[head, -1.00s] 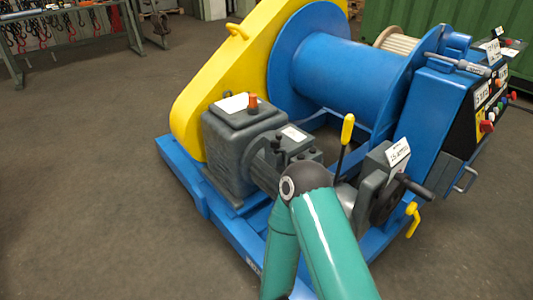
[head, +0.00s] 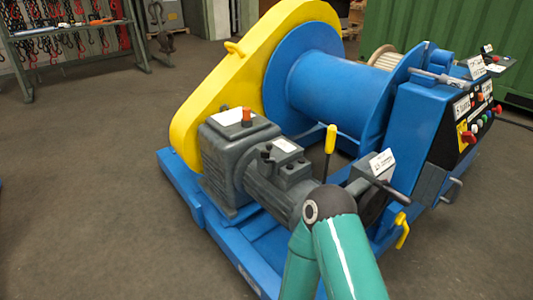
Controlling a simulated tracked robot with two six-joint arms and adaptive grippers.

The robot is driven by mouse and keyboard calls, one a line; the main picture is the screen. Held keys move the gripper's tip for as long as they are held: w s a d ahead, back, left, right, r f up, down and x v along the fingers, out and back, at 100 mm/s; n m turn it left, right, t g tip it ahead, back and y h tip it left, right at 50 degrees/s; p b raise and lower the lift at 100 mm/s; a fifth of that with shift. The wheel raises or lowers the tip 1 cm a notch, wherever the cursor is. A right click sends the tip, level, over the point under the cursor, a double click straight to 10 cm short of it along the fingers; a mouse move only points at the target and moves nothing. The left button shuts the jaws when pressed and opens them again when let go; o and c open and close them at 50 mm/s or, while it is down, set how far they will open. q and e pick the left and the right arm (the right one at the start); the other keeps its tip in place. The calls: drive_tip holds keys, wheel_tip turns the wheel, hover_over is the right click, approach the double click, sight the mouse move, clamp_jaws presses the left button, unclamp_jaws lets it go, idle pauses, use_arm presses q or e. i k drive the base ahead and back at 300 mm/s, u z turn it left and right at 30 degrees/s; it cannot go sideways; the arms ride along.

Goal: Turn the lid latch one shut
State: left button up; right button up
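The winch machine's yellow chain cover (head: 200,97) stands at the left of the blue drum (head: 322,95) in the head view. A small yellow handle (head: 234,48) sits on its upper left edge. I cannot make out a lid latch marked one, so I cannot tell whether it is open or shut. One of my teal arms rises from the bottom, its elbow in front of the motor and handwheel. Neither of my grippers is in view.
The grey gearbox (head: 238,160) and motor (head: 280,178) stand on the blue base frame (head: 190,200). A yellow-gripped lever (head: 331,138) stands upright behind my arm. A control panel (head: 468,125) is at the right.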

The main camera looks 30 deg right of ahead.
sight(265, 154)
drive_tip(key=i, duration=0.85)
drive_tip(key=u, duration=0.2)
drive_tip(key=k, duration=0.85)
drive_tip(key=z, duration=0.2)
drive_tip(key=i, duration=0.9)
drive_tip(key=u, duration=0.05)
